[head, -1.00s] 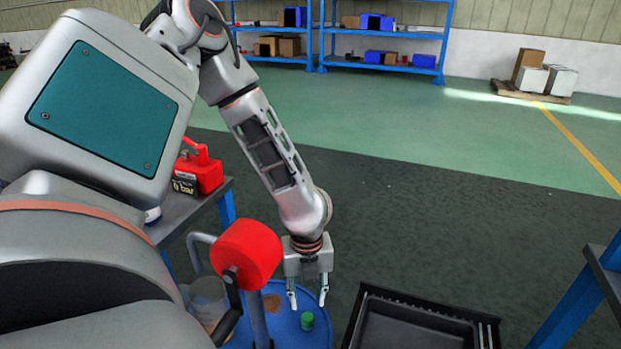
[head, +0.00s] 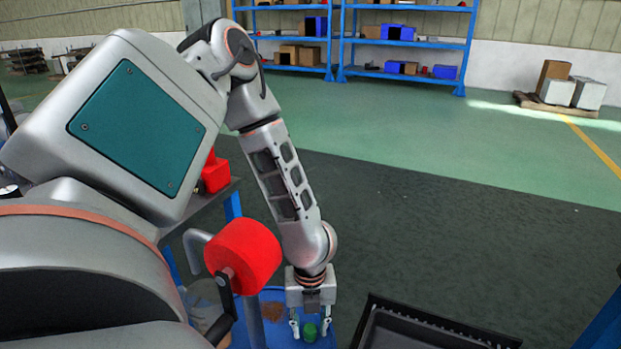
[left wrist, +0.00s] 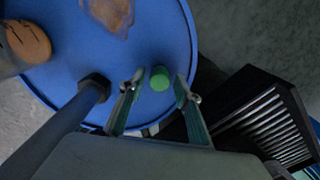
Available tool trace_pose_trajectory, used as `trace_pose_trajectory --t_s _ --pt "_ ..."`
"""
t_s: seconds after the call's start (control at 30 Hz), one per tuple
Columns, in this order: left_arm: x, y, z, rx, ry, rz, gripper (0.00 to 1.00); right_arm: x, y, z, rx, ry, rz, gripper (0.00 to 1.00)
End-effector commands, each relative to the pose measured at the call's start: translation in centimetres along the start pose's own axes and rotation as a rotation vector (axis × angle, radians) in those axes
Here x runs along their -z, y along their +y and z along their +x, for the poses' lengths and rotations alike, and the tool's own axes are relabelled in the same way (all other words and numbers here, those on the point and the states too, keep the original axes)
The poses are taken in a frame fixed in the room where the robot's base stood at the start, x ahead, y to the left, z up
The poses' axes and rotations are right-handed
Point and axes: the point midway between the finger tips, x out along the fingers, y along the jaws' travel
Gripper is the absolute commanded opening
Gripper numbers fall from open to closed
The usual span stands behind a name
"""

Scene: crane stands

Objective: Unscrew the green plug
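The green plug (head: 310,332) sits on the top of a blue drum (left wrist: 60,72), near its rim. It also shows in the left wrist view (left wrist: 160,78). My left gripper (head: 310,330) points down over the drum with its fingers apart on either side of the plug. In the left wrist view the left gripper (left wrist: 159,88) is open, with a gap between each finger and the plug. I cannot tell whether the fingertips reach down to the plug's height. My right gripper is not in view.
A red cylinder on a pump with a grey pipe (head: 244,256) stands on the drum, left of my gripper. A black tray (head: 415,328) is right of the drum. A table with a red can (head: 214,174) stands behind left. Open floor lies beyond.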

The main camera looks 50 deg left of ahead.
Motion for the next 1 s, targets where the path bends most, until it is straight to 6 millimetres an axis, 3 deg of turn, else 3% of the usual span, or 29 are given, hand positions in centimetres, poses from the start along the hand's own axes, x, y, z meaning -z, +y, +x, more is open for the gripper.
trace_pose_trajectory --t_s 0.03,0.1,0.13,0.73,1.0 --pt "0.0 0.0 0.0 0.000 0.000 0.000 0.20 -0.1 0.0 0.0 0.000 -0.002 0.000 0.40" --pt "0.0 0.0 0.0 0.000 0.000 0.000 0.02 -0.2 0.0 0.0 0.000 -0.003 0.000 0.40" --pt "0.0 0.0 0.0 0.000 0.000 0.000 0.00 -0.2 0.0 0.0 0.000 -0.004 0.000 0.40" --pt "0.0 0.0 -0.1 -0.001 0.001 -0.012 0.00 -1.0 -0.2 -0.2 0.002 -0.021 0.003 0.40" --pt "0.1 0.0 0.0 -0.003 0.002 -0.296 0.00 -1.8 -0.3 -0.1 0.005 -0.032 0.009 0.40"
